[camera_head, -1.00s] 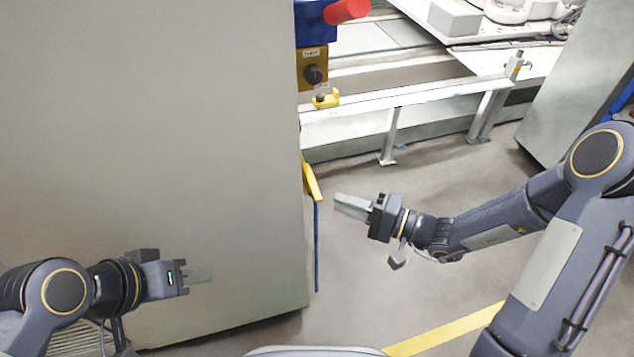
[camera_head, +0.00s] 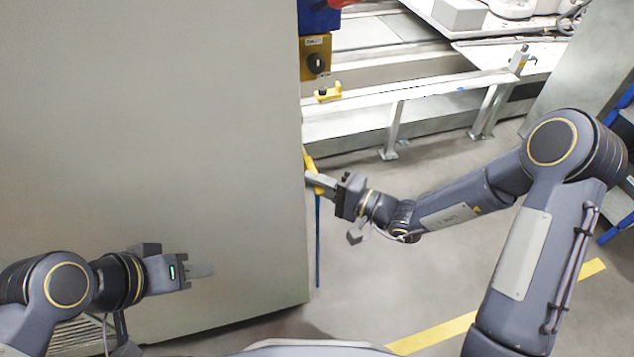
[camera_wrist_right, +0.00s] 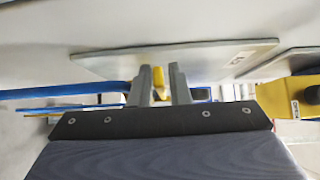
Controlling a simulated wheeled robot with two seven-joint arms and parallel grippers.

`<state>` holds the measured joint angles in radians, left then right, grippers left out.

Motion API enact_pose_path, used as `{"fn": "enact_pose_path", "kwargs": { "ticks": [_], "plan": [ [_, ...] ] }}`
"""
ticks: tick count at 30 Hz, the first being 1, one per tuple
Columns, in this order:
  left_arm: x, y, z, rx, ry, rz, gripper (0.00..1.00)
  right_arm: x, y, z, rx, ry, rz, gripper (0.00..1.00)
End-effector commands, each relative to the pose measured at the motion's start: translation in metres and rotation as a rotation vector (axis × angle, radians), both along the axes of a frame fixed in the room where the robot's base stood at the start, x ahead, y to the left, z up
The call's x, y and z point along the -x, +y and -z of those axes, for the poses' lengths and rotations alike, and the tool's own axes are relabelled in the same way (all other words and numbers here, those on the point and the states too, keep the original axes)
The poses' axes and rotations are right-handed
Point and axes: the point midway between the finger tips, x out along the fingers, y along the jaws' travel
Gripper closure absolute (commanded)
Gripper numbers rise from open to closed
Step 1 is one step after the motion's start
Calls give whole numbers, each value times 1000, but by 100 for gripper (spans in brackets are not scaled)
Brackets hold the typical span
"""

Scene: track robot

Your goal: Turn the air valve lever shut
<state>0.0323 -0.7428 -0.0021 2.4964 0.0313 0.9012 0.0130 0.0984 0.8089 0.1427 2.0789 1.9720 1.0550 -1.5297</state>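The air valve lever (camera_head: 309,161) is yellow and sits at the right edge of the large grey cabinet, above a thin blue pipe (camera_head: 318,240). My right gripper (camera_head: 312,182) has its fingertips at the lever, just in front of its lower part. In the right wrist view, the yellow lever (camera_wrist_right: 158,80) shows end-on between the two fingers of my right gripper (camera_wrist_right: 159,90), with gaps beside it, so the fingers are open around it.
The grey cabinet (camera_head: 150,130) fills the left side. A blue and yellow switch box (camera_head: 316,58) is at its upper right edge. A white rail (camera_head: 420,93) and machine stand behind.

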Motion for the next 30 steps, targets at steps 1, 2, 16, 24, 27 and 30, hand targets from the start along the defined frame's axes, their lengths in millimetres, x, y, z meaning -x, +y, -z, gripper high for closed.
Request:
{"fn": "enact_pose_path", "kwargs": {
  "ticks": [1, 2, 16, 24, 27, 30],
  "plan": [
    [0, 0, 0, 0, 0, 0, 64, 0, 0, 0, 0, 0, 0, 84],
    [0, 0, 0, 0, 0, 0, 64, 0, 0, 0, 0, 0, 0, 88],
    [0, 0, 0, 0, 0, 0, 64, 0, -1, 0, 1, 0, -2, 100],
    [0, 0, 1, 0, 0, 0, 64, -2, -9, 1, 2, -2, -67, 100],
    [0, 0, 2, 0, 0, 0, 64, -4, -16, 1, 3, -3, -120, 100],
    [0, 0, 3, 0, 0, 0, 64, -6, -26, 1, 4, -3, -184, 100]
  ]
}}
